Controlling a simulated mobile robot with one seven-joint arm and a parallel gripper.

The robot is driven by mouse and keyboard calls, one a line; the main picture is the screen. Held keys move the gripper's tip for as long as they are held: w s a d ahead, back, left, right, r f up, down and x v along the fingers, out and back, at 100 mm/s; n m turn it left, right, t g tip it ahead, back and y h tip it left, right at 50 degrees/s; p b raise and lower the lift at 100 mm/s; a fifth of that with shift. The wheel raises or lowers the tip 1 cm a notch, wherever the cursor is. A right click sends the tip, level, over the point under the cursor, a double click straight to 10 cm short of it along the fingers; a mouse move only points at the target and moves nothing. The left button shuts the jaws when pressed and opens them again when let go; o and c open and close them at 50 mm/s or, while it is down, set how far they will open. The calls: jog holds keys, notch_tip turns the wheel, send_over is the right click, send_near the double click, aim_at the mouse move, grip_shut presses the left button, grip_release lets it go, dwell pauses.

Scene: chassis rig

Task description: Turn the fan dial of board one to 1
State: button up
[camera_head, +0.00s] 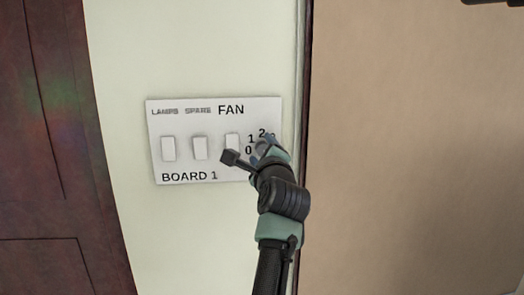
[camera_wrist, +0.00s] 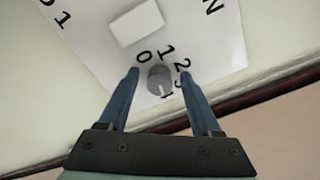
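Board one (camera_head: 185,171) is a white panel marked "BOARD 1" on the wall. Its fan dial (camera_wrist: 160,79) is a small grey round knob in the wrist view, with the numbers 0, 1, 2 and 3 around it. A pale mark shows on the dial's lower side in that view; which number it points to I cannot tell. My gripper (camera_wrist: 160,76) is open, with one blue finger on each side of the dial and visible gaps between. In the head view, my gripper (camera_head: 266,150) covers most of the dial and the board's right end.
Three white rocker switches, for lamps (camera_head: 168,148), spare (camera_head: 200,148) and fan (camera_head: 232,140), sit left of the dial. A dark door frame edge (camera_head: 303,100) runs close to the board's right. A dark wooden door (camera_head: 50,150) stands at the left.

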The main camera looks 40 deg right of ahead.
grip_shut()
dwell(0.3)
jog(key=n+b, duration=0.1)
jog(key=n, duration=0.2)
jog(key=shift+f, duration=0.2)
jog(key=n+b, duration=0.2)
jog(key=n, duration=0.1)
jog(key=shift+n, duration=0.3)
jog(key=shift+s+d+f+n+b, duration=0.1)
jog(key=shift+n+b, duration=0.85)
jog(key=shift+n, duration=2.9)
jog(key=shift+s+d+f+n+b, duration=0.1)
jog(key=shift+n+b, duration=0.8)
jog(key=shift+n, duration=2.9)
jog(key=shift+d+n+b, duration=0.1)
jog(key=shift+n+b, duration=0.85)
jog(key=shift+n, duration=2.9)
